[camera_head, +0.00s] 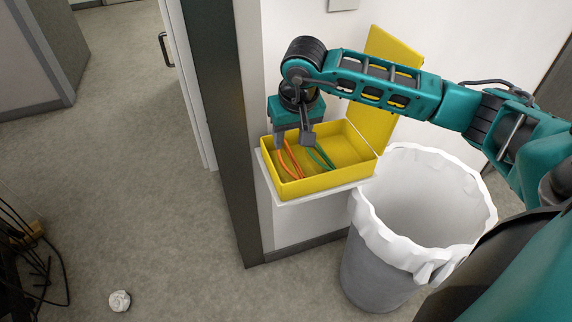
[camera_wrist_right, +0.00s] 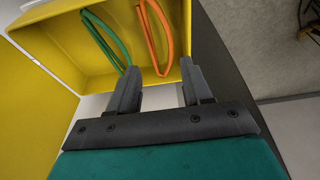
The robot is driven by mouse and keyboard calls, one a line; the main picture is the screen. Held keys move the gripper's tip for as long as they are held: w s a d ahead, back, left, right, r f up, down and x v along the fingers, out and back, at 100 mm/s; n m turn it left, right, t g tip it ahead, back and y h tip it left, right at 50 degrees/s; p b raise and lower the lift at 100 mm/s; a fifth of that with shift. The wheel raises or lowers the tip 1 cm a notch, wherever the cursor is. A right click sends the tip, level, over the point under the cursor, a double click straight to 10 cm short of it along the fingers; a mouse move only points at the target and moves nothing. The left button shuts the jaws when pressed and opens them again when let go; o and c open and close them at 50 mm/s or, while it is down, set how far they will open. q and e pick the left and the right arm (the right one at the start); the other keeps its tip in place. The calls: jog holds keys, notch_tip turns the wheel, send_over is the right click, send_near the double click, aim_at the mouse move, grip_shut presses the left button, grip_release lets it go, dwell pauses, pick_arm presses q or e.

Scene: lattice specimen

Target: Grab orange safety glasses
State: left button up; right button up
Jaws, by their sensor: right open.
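The orange safety glasses (camera_head: 290,160) lie in a yellow open box (camera_head: 325,186), at its left side. They also show in the right wrist view (camera_wrist_right: 153,38), just beyond my fingers. Green glasses (camera_head: 319,157) lie beside them to the right. My right gripper (camera_head: 293,144) is over the left part of the box, with its fingers pointing down. In the wrist view the fingers (camera_wrist_right: 160,84) are apart with nothing between them, and the orange glasses are ahead of the gap. Part of the orange glasses is hidden behind the fingers in the head view. My left gripper is not in view.
The box stands on a white ledge (camera_head: 318,198) against the wall, its yellow lid (camera_head: 383,105) raised behind. A grey bin with a white liner (camera_head: 375,262) stands right of the ledge. A crumpled white ball (camera_head: 119,300) lies on the open floor at left.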

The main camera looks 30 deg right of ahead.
aim_at(288, 158)
jog(key=x, duration=0.3)
jog(key=shift+f, duration=0.1)
jog(key=x, duration=0.3)
jog(key=b+x, duration=0.1)
jog(key=x, duration=0.1)
jog(key=shift+s+f, duration=0.15)
jog(key=shift+s, duration=0.1)
jog(key=c, duration=0.6)
jog(key=shift+c, duration=0.2)
